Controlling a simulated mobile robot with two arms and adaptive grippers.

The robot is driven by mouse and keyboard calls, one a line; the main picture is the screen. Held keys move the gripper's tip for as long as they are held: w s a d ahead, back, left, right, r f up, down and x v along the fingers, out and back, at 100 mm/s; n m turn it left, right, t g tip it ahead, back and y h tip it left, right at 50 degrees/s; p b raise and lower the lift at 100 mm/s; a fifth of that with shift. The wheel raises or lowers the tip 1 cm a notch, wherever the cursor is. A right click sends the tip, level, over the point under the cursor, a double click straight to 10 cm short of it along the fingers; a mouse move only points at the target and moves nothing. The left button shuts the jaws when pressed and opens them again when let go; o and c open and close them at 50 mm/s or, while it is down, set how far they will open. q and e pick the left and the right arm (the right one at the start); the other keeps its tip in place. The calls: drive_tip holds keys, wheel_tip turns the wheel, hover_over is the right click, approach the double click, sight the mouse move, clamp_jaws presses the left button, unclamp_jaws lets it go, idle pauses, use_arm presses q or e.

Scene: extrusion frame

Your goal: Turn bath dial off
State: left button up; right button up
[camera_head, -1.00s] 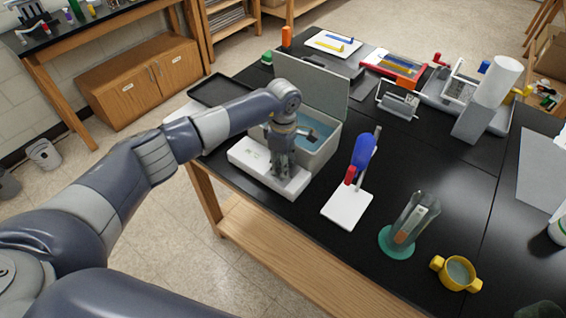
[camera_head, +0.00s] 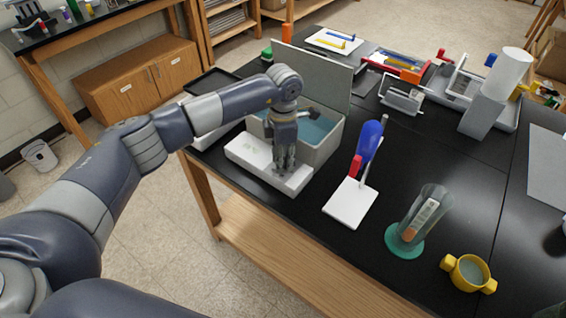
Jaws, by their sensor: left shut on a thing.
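The bath (camera_head: 325,150) is a grey open box of blue water with a white control base (camera_head: 243,153) along its front and a raised grey lid (camera_head: 318,78) behind. My left gripper (camera_head: 284,162) points down onto the top of the white base, in front of the water. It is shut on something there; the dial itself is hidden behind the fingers. A small dark part (camera_head: 313,113) sits over the water at the bath's rim. My right gripper is not in view.
A white-based stand (camera_head: 350,203) with a blue and red part is right of the bath. A glass cylinder on a green foot (camera_head: 404,243) and a yellow two-handled cup (camera_head: 468,273) stand farther right. A dark tray (camera_head: 211,83) lies behind my left arm.

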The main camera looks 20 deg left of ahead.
use_arm(q)
drive_tip(key=n+b, duration=0.3)
drive_tip(key=n, duration=0.2)
drive_tip(key=shift+n, duration=0.3)
drive_tip(key=n+b, duration=0.2)
drive_tip(key=n, duration=0.3)
drive_tip(key=shift+w+b, duration=0.1)
drive_tip(key=shift+b, duration=0.2)
drive_tip(key=n+b, duration=0.1)
drive_tip(key=n, duration=0.5)
drive_tip(key=shift+r+b, duration=0.1)
drive_tip(key=shift+b, duration=0.2)
drive_tip(key=o, duration=0.8)
drive_tip(key=shift+r, duration=0.1)
